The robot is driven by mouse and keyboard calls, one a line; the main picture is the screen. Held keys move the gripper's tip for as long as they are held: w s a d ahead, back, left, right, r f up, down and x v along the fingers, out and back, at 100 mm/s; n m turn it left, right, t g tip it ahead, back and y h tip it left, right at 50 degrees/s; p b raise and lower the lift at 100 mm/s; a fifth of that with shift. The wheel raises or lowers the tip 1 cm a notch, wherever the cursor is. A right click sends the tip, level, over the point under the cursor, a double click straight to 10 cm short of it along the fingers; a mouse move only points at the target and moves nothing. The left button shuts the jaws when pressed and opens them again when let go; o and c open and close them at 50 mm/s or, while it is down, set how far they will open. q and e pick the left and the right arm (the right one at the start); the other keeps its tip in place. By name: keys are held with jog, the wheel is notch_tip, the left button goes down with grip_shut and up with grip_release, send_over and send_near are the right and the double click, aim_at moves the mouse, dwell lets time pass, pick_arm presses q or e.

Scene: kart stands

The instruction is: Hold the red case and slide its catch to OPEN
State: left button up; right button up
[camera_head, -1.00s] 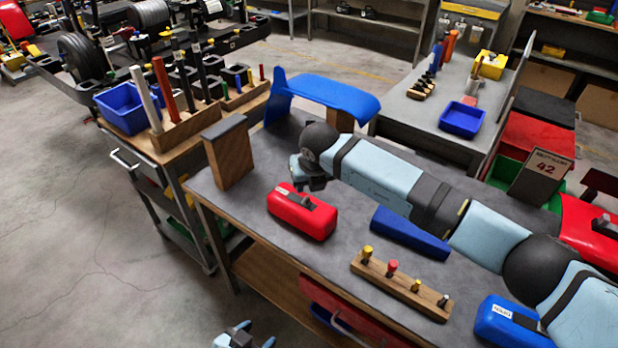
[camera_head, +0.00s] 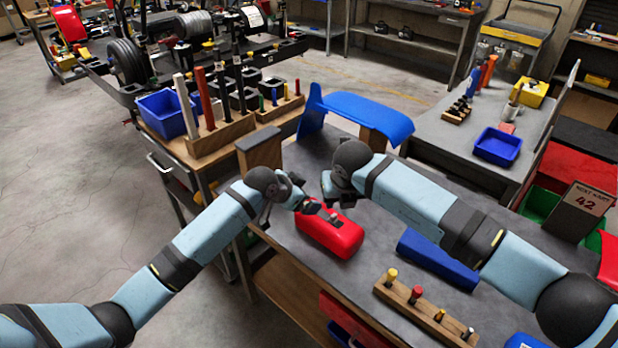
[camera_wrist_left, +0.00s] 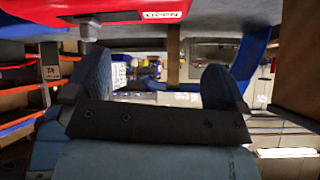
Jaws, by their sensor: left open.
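The red case (camera_head: 338,238) lies on the grey bench top in the head view. My left gripper (camera_head: 316,208) is over its far left end and hides part of its top. In the left wrist view the red case (camera_wrist_left: 50,12) fills the upper left, with a white OPEN label (camera_wrist_left: 161,15) and a small grey catch (camera_wrist_left: 89,28) beside it. My left gripper (camera_wrist_left: 160,85) is open there, with nothing between its fingers. My right gripper (camera_head: 328,190) is just behind the case's far end; its fingers are too hidden to judge.
A blue wedge-shaped block (camera_head: 437,259) and a wooden peg strip (camera_head: 424,311) lie right of the case. A wooden block (camera_head: 262,151) and a blue curved panel (camera_head: 360,118) stand behind. A tool cart (camera_head: 190,152) is at left.

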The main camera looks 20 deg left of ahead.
pick_arm(q)
jog(key=shift+w+d+r+m+g, duration=0.25)
jog(key=shift+w+r+m+g, duration=0.25)
jog(key=shift+w+r+m, duration=0.55)
jog(key=m+g, duration=0.1)
jog(key=w+d+m, duration=0.1)
jog(key=m, duration=0.1)
jog(key=d+m+g, duration=0.1)
jog(key=shift+w+r+g+y, duration=0.25)
jog(key=shift+r+g+y, duration=0.05)
jog(key=shift+r, duration=0.1)
jog(key=shift+d+m+g, duration=0.3)
jog(key=shift+m+g, duration=0.3)
jog(key=shift+m, duration=0.65)
jog(key=shift+a+m+g+y, duration=0.1)
jog(key=shift+m+g+y, duration=0.5)
jog(key=shift+m, duration=0.5)
jog(key=shift+s+a+m+g+y, duration=0.1)
jog(key=shift+a+m+g+y, duration=0.3)
jog(key=shift+m, duration=0.5)
jog(key=f+m, duration=0.1)
jog(key=f, duration=0.3)
jog(key=a+f+g, duration=0.1)
jog(key=f, duration=0.3)
jog(key=f+m+y, duration=0.1)
jog(key=f, duration=0.4)
jog(key=shift+s+a+f+m+g, duration=0.1)
jog(key=shift+s+a+m+g, duration=0.1)
jog(key=shift+m+g, duration=0.15)
